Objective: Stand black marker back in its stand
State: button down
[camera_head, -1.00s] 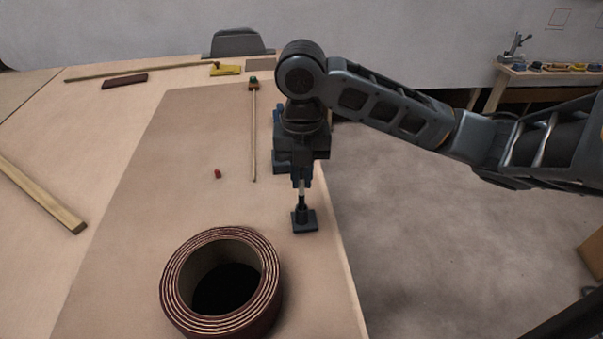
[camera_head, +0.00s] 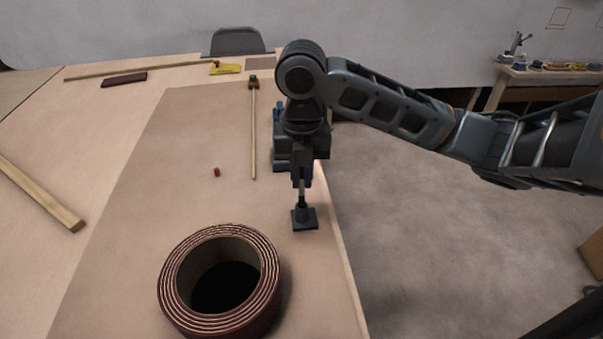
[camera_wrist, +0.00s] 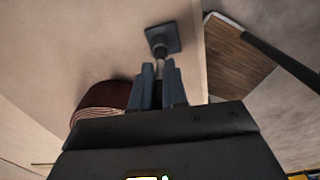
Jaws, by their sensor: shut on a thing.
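The black marker (camera_head: 302,192) is upright between the fingers of my gripper (camera_head: 301,184), which is shut on it. Only a short pale length of the marker shows below the fingertips; the rest is hidden. The dark marker stand (camera_head: 306,224), a square base with a raised socket, is on the bench directly below. The marker's lower end lines up with the socket and meets it in the picture; how deep it sits I cannot tell. In the wrist view the stand (camera_wrist: 163,40) lies just beyond the fingertips (camera_wrist: 158,68), with the marker (camera_wrist: 159,70) between them.
A large dark red coiled roll (camera_head: 222,278) stands at the front left of the stand. A small red piece (camera_head: 217,172) and a thin wooden stick (camera_head: 254,130) lie to the left. The bench's right edge (camera_head: 345,265) is close to the stand.

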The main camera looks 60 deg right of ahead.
jog(key=shift+f+b, duration=0.2)
jog(key=shift+b, duration=0.1)
dwell(0.4)
jog(key=c, duration=1.1)
grip_release()
notch_tip(320, 180, up, 8)
jog(key=shift+f+p, duration=0.1)
jog(key=shift+p, duration=0.25)
